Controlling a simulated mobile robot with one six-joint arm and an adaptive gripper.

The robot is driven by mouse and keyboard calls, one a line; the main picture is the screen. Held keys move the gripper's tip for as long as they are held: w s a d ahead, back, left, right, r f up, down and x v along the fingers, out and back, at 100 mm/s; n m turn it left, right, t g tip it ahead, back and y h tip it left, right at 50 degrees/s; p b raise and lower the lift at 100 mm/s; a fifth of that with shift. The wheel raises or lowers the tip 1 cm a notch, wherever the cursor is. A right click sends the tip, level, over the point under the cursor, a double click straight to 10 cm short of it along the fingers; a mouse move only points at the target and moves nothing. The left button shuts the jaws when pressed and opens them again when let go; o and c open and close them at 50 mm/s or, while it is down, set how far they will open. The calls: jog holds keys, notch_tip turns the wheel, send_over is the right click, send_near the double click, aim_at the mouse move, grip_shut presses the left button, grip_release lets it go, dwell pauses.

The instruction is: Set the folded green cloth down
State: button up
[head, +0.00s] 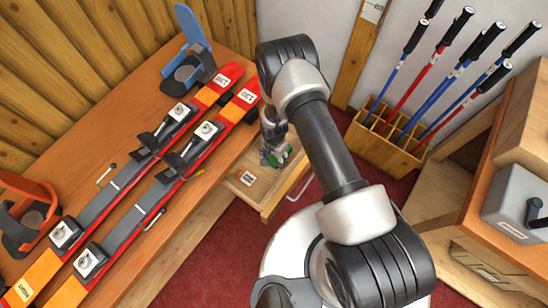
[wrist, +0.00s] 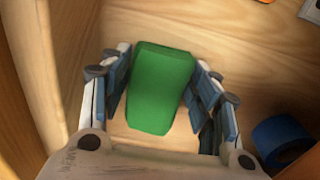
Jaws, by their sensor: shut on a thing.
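The folded green cloth (wrist: 160,85) is a thick green block between the two fingers of my gripper (wrist: 161,92) in the wrist view. The fingers are shut on its two sides. In the head view my gripper (head: 273,155) points down at the open wooden drawer (head: 247,192) below the bench, and a bit of the cloth (head: 278,158) shows at its fingers. The drawer's pale wood floor (wrist: 235,60) lies beneath the cloth. I cannot tell whether the cloth touches it.
A blue roll (wrist: 283,140) lies right of my gripper in the drawer. Drawer walls stand close on the left and lower right. The bench (head: 60,175) above holds red skis (head: 165,160) and bindings. A pole rack (head: 385,145) stands to the right.

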jog(key=shift+f, duration=0.15)
jog(key=o, duration=1)
jog(key=shift+c, duration=0.2)
